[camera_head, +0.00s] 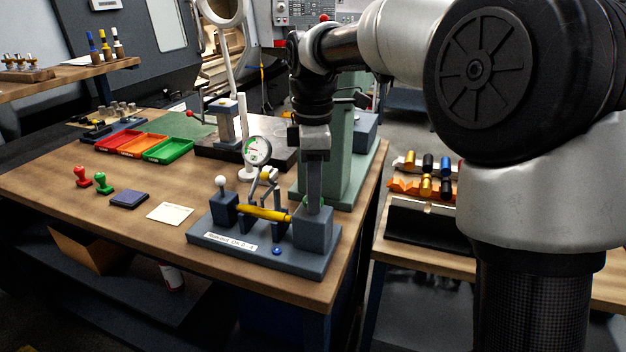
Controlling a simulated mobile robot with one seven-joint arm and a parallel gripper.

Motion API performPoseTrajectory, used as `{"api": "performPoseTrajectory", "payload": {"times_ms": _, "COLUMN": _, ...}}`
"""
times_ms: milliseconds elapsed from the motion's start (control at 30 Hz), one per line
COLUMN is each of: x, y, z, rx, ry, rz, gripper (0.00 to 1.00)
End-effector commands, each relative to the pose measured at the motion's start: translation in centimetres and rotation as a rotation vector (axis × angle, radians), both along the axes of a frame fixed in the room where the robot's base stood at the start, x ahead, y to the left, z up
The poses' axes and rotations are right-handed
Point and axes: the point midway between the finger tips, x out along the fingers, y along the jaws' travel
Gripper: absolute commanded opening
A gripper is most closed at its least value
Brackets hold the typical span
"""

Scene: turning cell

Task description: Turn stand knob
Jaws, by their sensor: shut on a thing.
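The blue-grey stand (215,240) with a white label sits at the front right of the wooden bench. A yellow shaft (264,213) lies across it between its left post and its right block (312,232). A white ball tops the left post. A dial gauge (258,151) stands just behind. My gripper (315,203) points straight down at the top of the right block and is shut on the stand knob there.
A card (170,213), a dark pad (129,199) and red and green stamps (103,183) lie left of the stand. Coloured trays (133,145) are farther back. A green column (345,165) rises close behind my gripper. The bench's front left is clear.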

Motion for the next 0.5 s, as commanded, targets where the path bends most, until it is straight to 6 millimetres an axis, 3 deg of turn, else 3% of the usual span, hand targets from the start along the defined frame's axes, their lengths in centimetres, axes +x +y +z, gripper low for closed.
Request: {"api": "performPoseTrajectory", "payload": {"times_ms": 500, "x": -0.06, "y": 0.02, "z": 0.33, "rx": -0.002, "ry": 0.002, "rz": -0.488, "gripper": 0.1}}
